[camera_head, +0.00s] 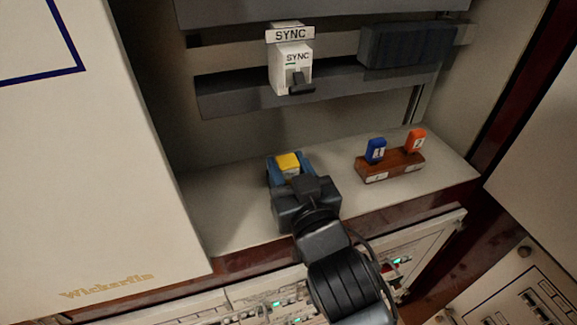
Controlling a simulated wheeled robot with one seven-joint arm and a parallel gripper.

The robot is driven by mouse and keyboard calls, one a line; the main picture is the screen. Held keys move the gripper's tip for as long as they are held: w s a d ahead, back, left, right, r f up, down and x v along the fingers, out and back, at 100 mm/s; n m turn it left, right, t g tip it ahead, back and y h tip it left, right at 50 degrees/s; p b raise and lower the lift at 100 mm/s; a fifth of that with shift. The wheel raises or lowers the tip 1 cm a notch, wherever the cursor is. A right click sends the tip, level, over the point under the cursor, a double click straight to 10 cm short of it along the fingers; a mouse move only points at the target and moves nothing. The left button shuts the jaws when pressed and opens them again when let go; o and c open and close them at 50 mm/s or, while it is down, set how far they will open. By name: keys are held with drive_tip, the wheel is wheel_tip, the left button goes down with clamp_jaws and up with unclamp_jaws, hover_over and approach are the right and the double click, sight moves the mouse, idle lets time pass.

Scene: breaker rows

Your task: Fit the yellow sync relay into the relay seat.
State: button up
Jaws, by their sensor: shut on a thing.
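The yellow sync relay (287,160) shows its yellow top on the pale shelf, just beyond my gripper (289,173). My gripper reaches in from the lower right and is shut on the relay, with its dark body hiding the relay's near side and lower part. Blue parts (271,167) show on both sides of the yellow top. I cannot tell whether they belong to a holder or to my fingers. No part in view is clearly marked as the relay seat. A white module (291,65) labelled SYNC, with a dark lever (299,87), is mounted on the rail above.
A brown wooden block (390,168) holds a blue key (376,150) and an orange key (415,140) to the right. A dark ribbed block (406,45) sits on the upper rail. A white cabinet panel (70,190) stands at left. Bare shelf (222,215) lies left of my gripper.

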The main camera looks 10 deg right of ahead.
drive_tip(key=shift+f, duration=0.2)
drive_tip(key=shift+f, duration=0.1)
drive_tip(key=o, duration=1.1)
drive_tip(key=shift+r, duration=0.2)
drive_tip(key=s, duration=0.4)
drive_tip(key=s+d+b, duration=0.1)
drive_tip(key=s, duration=0.3)
drive_tip(key=s+d, duration=0.1)
drive_tip(key=s, duration=0.2)
drive_tip(key=shift+s+d+b, duration=0.2)
drive_tip(key=shift+s+b, duration=0.2)
